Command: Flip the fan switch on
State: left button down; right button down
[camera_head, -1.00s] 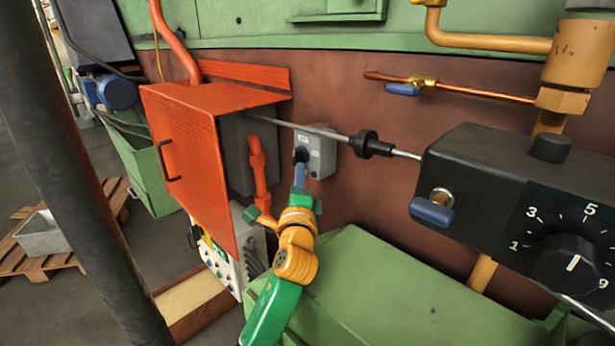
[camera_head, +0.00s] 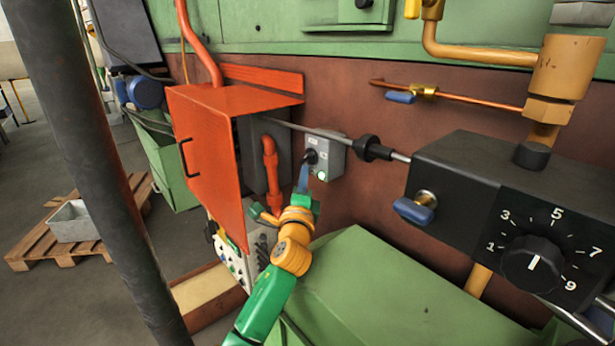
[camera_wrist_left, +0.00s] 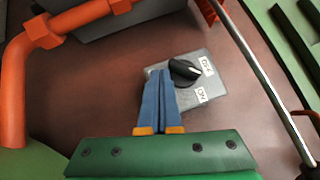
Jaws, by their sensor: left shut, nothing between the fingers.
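The fan switch is a grey box (camera_head: 333,157) on the brown wall with a black rotary knob (camera_head: 311,156). In the left wrist view, the knob (camera_wrist_left: 184,71) has a white mark on its right side, toward two small white labels. The lower label (camera_wrist_left: 201,95) seems to read ON; the upper one (camera_wrist_left: 206,67) is hard to read. My left gripper (camera_head: 304,166) is shut and empty, its blue fingers right at the knob. In the wrist view, the fingertips (camera_wrist_left: 160,73) lie just left of the knob; I cannot tell whether they touch. My right gripper is not in view.
An orange box (camera_head: 215,140) and orange pipe (camera_head: 270,165) stand close left of my gripper. A metal rod (camera_head: 340,136) crosses above the switch to a black dial box (camera_head: 500,210). A green cover (camera_head: 380,285) lies below. A dark post (camera_head: 95,170) stands at left.

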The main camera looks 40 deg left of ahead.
pick_arm(q)
jog(key=shift+a+f, duration=0.1)
jog(key=shift+a, duration=0.3)
dwell(0.3)
dwell(0.4)
jog(key=b+v, duration=0.1)
jog(key=v, duration=0.6)
jog(key=shift+f, duration=0.1)
